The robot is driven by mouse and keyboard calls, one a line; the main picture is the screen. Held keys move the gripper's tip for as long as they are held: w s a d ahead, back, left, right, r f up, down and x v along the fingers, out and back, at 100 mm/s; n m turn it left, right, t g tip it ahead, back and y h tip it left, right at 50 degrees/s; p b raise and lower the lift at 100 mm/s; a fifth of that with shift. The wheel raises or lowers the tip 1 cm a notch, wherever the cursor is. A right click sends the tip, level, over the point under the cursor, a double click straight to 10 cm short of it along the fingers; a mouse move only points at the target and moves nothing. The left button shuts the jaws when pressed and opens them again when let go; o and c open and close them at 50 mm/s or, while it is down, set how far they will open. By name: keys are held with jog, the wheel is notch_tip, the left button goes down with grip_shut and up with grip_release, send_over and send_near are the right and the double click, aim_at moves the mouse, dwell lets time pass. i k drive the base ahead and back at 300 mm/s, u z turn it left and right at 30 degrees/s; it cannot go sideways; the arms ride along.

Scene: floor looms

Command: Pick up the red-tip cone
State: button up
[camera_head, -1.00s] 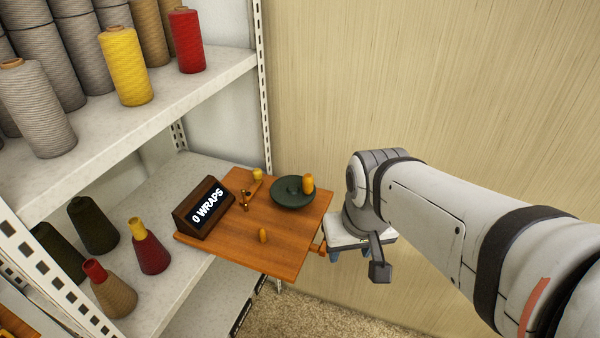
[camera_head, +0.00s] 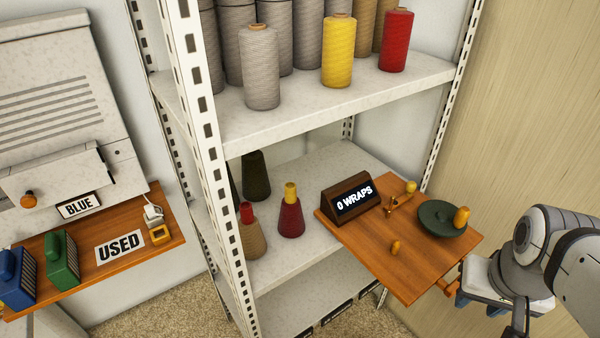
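The red-tip cone (camera_head: 250,236) is a tan cone with a red top. It stands upright on the lower shelf, and the white shelf post (camera_head: 222,200) hides part of its left side. Beside it on the right is a dark red cone (camera_head: 291,218) with a yellow tip. My gripper (camera_head: 478,302) is at the lower right, beyond the wooden board and far from the cone. Only part of it shows, and its finger opening is not clear. I see nothing held in it.
A wooden board (camera_head: 400,280) juts from the lower shelf, with a "0 WRAPS" sign (camera_head: 353,197) and a dark green dish (camera_head: 441,219). The upper shelf (camera_head: 300,106) overhangs the cones. A wooden ledge (camera_head: 75,283) with a "USED" label is at left.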

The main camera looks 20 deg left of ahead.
aim_at(254, 242)
jog(key=u, duration=2.15)
jog(key=k, duration=1.55)
jog(key=z, duration=0.3)
jog(key=i, duration=1.65)
jog(key=z, duration=0.05)
